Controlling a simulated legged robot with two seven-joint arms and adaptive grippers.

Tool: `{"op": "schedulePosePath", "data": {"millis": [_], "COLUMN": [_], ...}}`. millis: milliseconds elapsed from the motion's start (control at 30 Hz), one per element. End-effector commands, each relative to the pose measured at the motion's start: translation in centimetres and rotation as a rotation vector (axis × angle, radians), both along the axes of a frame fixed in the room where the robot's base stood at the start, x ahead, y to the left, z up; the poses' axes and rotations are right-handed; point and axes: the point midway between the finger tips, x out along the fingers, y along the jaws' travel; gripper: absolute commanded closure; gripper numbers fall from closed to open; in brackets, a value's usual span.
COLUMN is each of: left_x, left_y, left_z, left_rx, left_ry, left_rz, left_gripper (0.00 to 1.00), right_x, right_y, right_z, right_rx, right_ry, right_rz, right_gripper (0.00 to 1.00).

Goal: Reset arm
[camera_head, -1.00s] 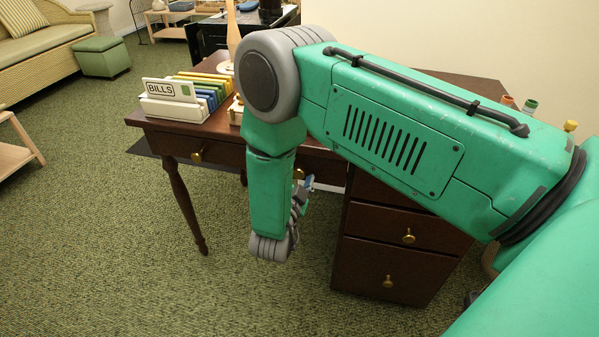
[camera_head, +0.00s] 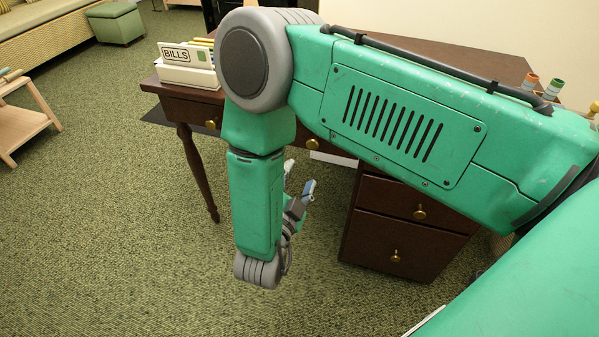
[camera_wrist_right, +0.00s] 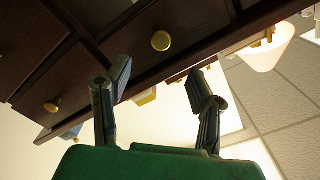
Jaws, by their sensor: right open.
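My green right arm reaches across the head view in front of the desk, its forearm hanging down from the grey elbow joint. My right gripper (camera_head: 299,184) is partly hidden behind the forearm, in front of the desk's drawers. In the right wrist view my right gripper (camera_wrist_right: 162,90) shows two dark fingers spread apart, with nothing between them. The dark wooden desk (camera_head: 440,218) stands behind the arm, and its drawer front (camera_wrist_right: 130,50) fills the upper left of the wrist view. My left gripper is not in view.
A white BILLS file holder (camera_head: 187,75) stands on the desk's left end. Rolled items (camera_head: 540,88) stand at the back right. A green ottoman (camera_head: 117,23) and a wooden side table (camera_head: 20,128) are at left. The carpet (camera_head: 120,240) left of the desk is clear.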

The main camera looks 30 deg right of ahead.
Motion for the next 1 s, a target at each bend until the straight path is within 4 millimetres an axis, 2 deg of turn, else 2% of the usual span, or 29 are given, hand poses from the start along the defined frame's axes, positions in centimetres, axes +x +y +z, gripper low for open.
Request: {"op": "schedulePosePath", "data": {"millis": [400, 467, 567, 600, 667, 767, 800, 900, 1000], "left_x": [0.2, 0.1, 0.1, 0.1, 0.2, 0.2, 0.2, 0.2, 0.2], "left_y": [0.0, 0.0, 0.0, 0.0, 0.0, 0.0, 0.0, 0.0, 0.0], "left_z": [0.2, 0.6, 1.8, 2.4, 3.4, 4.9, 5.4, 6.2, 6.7], "left_rx": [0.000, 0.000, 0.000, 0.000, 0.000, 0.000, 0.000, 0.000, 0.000], "left_ry": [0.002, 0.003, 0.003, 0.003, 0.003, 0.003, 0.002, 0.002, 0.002], "left_rz": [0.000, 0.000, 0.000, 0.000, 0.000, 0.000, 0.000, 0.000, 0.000], "left_gripper": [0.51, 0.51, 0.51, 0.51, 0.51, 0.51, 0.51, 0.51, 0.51], "right_x": [0.1, 0.3, 0.1, -0.4, -2.3, -7.7, -10.5, -16.7, -21.1], "right_y": [-0.3, -0.7, -1.7, -2.0, -2.4, -2.6, -2.6, -2.5, -2.5], "right_z": [-0.2, -0.7, -2.5, -3.5, -5.3, -7.5, -8.0, -8.2, -7.6], "right_rx": [0.001, 0.007, 0.016, 0.016, 0.012, 0.001, -0.004, -0.010, -0.012], "right_ry": [0.031, 0.099, 0.320, 0.444, 0.659, 1.027, 1.164, 1.422, 1.579], "right_rz": [0.018, 0.061, 0.199, 0.279, 0.415, 0.669, 0.775, 0.995, 1.154], "right_gripper": [0.51, 0.51, 0.51, 0.51, 0.51, 0.51, 0.51, 0.51, 0.51]}}
